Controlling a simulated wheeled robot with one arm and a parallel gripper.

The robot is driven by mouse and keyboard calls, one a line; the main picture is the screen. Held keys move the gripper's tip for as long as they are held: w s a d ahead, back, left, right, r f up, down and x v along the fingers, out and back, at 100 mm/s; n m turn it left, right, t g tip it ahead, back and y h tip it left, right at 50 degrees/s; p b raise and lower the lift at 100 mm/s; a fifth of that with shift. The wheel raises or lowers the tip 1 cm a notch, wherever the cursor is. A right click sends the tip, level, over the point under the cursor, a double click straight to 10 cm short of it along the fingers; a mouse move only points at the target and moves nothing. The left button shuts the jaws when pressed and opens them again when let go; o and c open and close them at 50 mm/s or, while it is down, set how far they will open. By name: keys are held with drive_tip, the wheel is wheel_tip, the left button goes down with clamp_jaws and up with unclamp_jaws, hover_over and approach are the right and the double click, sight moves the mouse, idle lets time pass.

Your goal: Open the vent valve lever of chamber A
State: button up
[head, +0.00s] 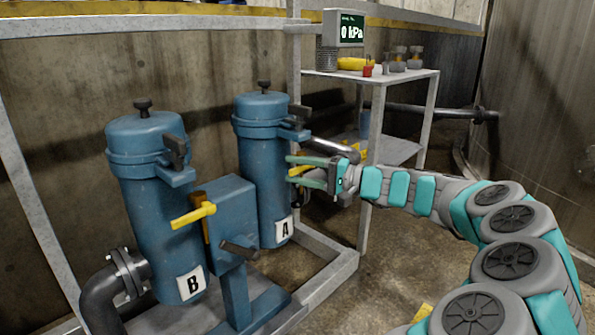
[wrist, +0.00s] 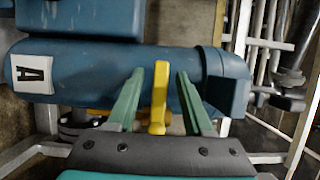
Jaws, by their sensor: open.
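Chamber A (head: 263,160) is a blue upright canister with a white "A" label (head: 283,231). The label also shows in the wrist view (wrist: 32,74), where the canister lies sideways. A yellow lever (wrist: 159,92) on chamber A's side stands between the two green fingers of my gripper (wrist: 160,78), with a visible gap on each side. In the head view my gripper (head: 291,170) is open at the right side of chamber A, with part of the yellow lever (head: 301,170) showing between the fingers. The lever's base is partly hidden.
Chamber B (head: 150,225) stands at left. A blue box (head: 230,212) with another yellow lever (head: 194,215) stands between the chambers. A metal frame post (head: 294,60) rises behind chamber A.

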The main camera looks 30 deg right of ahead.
drive_tip(key=shift+c, duration=0.3)
clamp_jaws()
idle(1.1)
